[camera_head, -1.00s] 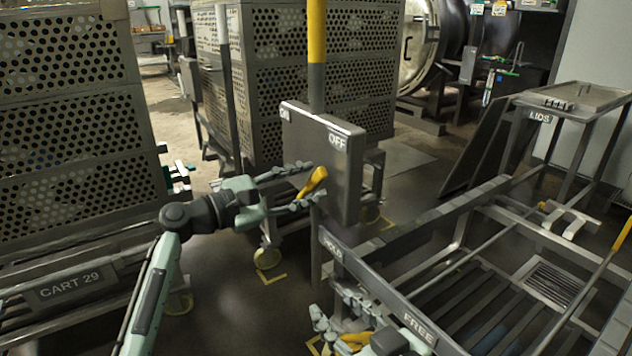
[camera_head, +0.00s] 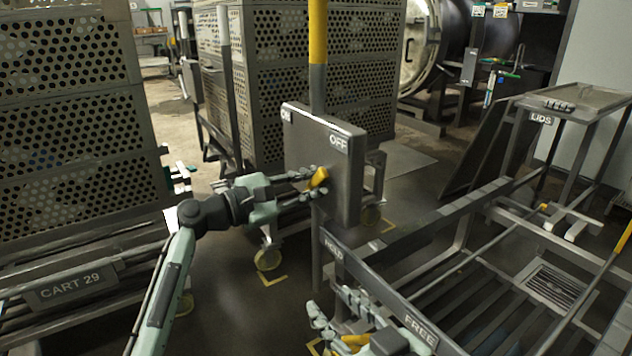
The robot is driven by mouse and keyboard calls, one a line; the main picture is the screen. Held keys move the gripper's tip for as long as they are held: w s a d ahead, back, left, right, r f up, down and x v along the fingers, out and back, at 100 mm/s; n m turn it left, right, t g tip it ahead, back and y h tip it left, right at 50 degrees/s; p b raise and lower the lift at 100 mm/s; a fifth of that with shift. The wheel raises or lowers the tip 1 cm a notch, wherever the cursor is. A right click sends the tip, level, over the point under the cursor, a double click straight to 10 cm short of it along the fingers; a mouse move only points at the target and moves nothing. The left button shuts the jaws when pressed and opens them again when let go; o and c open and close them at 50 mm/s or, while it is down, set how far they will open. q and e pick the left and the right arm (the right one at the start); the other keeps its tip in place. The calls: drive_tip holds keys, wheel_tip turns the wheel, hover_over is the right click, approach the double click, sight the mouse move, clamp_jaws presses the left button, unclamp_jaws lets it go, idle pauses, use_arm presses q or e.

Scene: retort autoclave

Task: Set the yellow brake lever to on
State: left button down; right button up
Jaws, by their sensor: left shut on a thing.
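The yellow brake lever (camera_head: 319,178) sticks out from the front of a grey upright box (camera_head: 346,192) in the head view. The box is labelled ON at its left and OFF at its right. The lever grip is tilted and lies below the OFF side. My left gripper (camera_head: 312,185) is shut on the lever, and its fingers hide part of the grip. My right gripper (camera_head: 338,307) is low at the bottom of the view, with its fingers apart. A second yellow handle (camera_head: 352,341) shows by it, partly hidden.
A rail marked HOLD and FREE (camera_head: 392,303) runs beside my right gripper to a slatted grey frame (camera_head: 470,295). A perforated cart marked CART 29 (camera_head: 60,160) stands at left, another (camera_head: 320,85) behind the box. A LIDS stand (camera_head: 575,103) is at right. Floor shows between the carts.

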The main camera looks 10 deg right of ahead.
use_arm(q)
drive_tip(key=shift+w+a+r+n+p, duration=0.15)
drive_tip(key=shift+r+n+p, duration=0.25)
drive_tip(key=shift+p, duration=0.7)
drive_tip(key=n+p, duration=0.1)
drive_tip(key=p, duration=0.1)
drive_tip(key=w+n+p, duration=0.1)
drive_tip(key=shift+w+a+r+p, duration=0.15)
drive_tip(key=shift+w+r+p, duration=0.05)
drive_tip(key=shift+p, duration=0.15)
drive_tip(key=c, duration=1.4)
unclamp_jaws()
use_arm(e)
drive_tip(key=s+d+f+m+g+h, duration=0.1)
drive_tip(key=s+d+f+g+h, duration=0.4)
drive_tip(key=s+d+f+g, duration=0.6)
drive_tip(key=s+d+f, duration=0.2)
drive_tip(key=d+f, duration=0.2)
drive_tip(key=f, duration=0.1)
drive_tip(key=shift+s+m+h, duration=0.15)
drive_tip(key=shift+m+h, duration=0.25)
use_arm(q)
drive_tip(key=shift+o, duration=0.2)
drive_tip(key=shift+a, duration=0.1)
use_arm(e)
drive_tip(key=shift+d, duration=0.1)
use_arm(q)
drive_tip(key=v, duration=0.8)
drive_tip(key=shift+c, duration=0.6)
